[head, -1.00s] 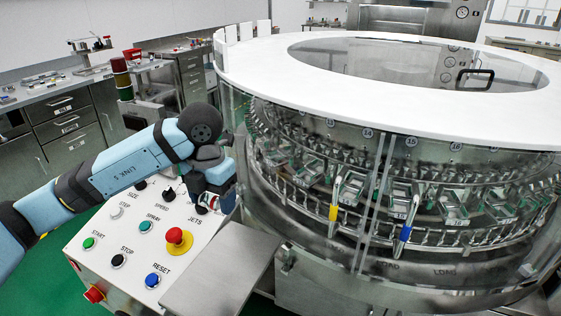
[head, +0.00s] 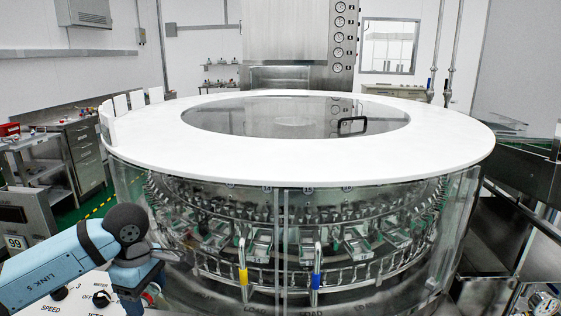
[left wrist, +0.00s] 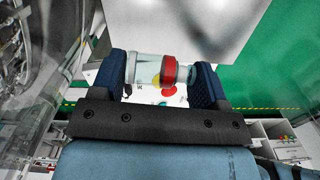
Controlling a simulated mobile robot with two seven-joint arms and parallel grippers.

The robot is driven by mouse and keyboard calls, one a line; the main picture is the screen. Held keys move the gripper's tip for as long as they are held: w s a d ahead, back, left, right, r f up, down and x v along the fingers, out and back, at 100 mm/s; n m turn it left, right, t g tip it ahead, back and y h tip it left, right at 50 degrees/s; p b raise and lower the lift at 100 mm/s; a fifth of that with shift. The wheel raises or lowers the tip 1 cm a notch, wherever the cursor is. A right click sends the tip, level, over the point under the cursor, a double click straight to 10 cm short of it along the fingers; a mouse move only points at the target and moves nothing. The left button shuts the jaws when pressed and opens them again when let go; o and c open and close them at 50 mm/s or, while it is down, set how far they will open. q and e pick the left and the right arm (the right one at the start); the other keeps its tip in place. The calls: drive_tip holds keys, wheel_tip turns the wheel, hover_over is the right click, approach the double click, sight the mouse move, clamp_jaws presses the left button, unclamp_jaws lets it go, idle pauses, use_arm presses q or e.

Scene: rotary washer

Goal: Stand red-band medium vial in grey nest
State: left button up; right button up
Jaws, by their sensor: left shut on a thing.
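The red-band vial (left wrist: 147,70) is a clear glass vial with a red band near its neck, seen in the left wrist view. My left gripper (left wrist: 163,76) is shut on it, with one dark blue finger at its base end and the other at its neck end. The vial lies crosswise between them. In the head view my left gripper (head: 137,285) is at the lower left, in front of the washer glass, and the vial cannot be made out there. I cannot tell which holder is the grey nest. My right gripper is not in view.
The round washer (head: 300,160) has a white top and glass walls. Metal holders (head: 258,246) ring its inside. A control panel (head: 75,292) is below my left arm.

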sight(158, 287)
use_arm(q)
drive_tip(key=f+m, duration=0.1)
drive_tip(key=m, duration=0.2)
drive_tip(key=w+d+m, duration=0.1)
drive_tip(key=m, duration=0.2)
drive_tip(key=w+f+m, duration=0.1)
drive_tip(key=m, duration=0.1)
drive_tip(key=shift+d+f+m, duration=0.3)
drive_tip(key=shift+d+m, duration=0.05)
drive_tip(key=shift+m, duration=0.05)
drive_tip(key=s+r+m+p, duration=0.1)
drive_tip(key=r+m+p, duration=0.1)
drive_tip(key=p, duration=0.1)
drive_tip(key=r+m+p, duration=0.2)
drive_tip(key=p, duration=0.1)
drive_tip(key=s+d+r+m+p, duration=0.1)
drive_tip(key=r+m+p, duration=0.1)
drive_tip(key=p, duration=0.1)
drive_tip(key=shift+s+m, duration=0.3)
drive_tip(key=shift+m, duration=0.1)
drive_tip(key=s+r+p, duration=0.6)
drive_tip(key=r+p, duration=0.4)
drive_tip(key=p, duration=0.3)
drive_tip(key=shift+s, duration=0.25)
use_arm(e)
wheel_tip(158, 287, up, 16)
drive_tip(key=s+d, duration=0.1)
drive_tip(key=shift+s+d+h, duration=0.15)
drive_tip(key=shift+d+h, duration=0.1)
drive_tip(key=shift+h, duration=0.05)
